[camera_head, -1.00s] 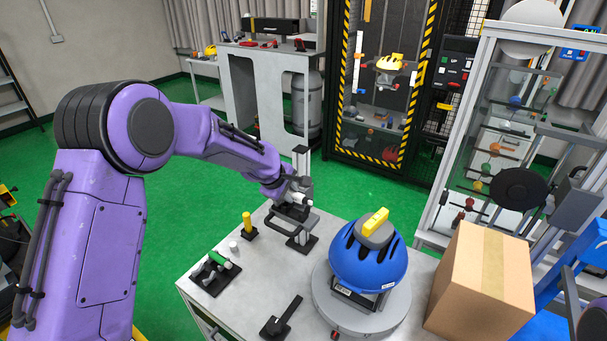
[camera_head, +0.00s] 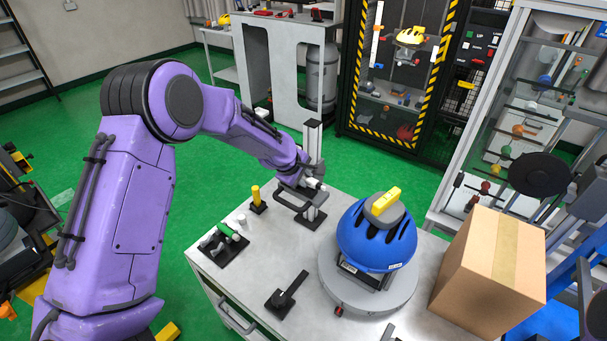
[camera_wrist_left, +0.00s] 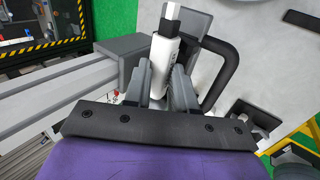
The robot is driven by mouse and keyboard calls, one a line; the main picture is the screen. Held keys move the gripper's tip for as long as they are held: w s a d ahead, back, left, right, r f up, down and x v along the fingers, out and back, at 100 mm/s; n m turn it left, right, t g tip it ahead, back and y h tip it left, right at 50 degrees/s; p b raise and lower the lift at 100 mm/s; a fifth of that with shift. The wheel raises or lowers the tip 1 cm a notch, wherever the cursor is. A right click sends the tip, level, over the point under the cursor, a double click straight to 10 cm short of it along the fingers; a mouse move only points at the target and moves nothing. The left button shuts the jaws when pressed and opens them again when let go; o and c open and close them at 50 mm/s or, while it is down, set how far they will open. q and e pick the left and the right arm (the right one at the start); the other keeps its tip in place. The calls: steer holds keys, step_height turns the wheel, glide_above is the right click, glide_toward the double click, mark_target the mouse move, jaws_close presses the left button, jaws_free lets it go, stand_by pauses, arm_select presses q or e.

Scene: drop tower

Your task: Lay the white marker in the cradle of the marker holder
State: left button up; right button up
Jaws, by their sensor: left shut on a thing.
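My left gripper (camera_head: 311,187) is shut on the white marker (camera_head: 316,184), low over the back of the grey table. In the left wrist view the marker (camera_wrist_left: 163,55) stands out between the two grey fingers (camera_wrist_left: 165,85), its grey-tipped end pointing up the picture. A stand with a tall grey post (camera_head: 314,145) and a black base (camera_head: 313,216) is right beside the gripper. A black holder (camera_head: 221,247) with a green piece (camera_head: 229,231) lies at the table's left. I cannot tell for sure which one is the marker holder. My right gripper is not in view.
A dark looped handle (camera_wrist_left: 228,75) is close beside the fingers. A blue helmet (camera_head: 378,238) sits on a round turntable (camera_head: 398,296). A cardboard box (camera_head: 478,268) stands at the right. A yellow cylinder (camera_head: 256,194) and a white one (camera_head: 240,219) stand left of the gripper.

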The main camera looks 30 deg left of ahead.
arm_select(q)
steer(key=shift+d+p, duration=0.1)
steer(key=shift+p, duration=0.25)
steer(key=shift+f, duration=0.1)
stand_by(0.3)
steer(key=o, duration=1)
steer(key=b+v, duration=0.2)
steer(key=v, duration=0.8)
steer(key=shift+r, duration=0.2)
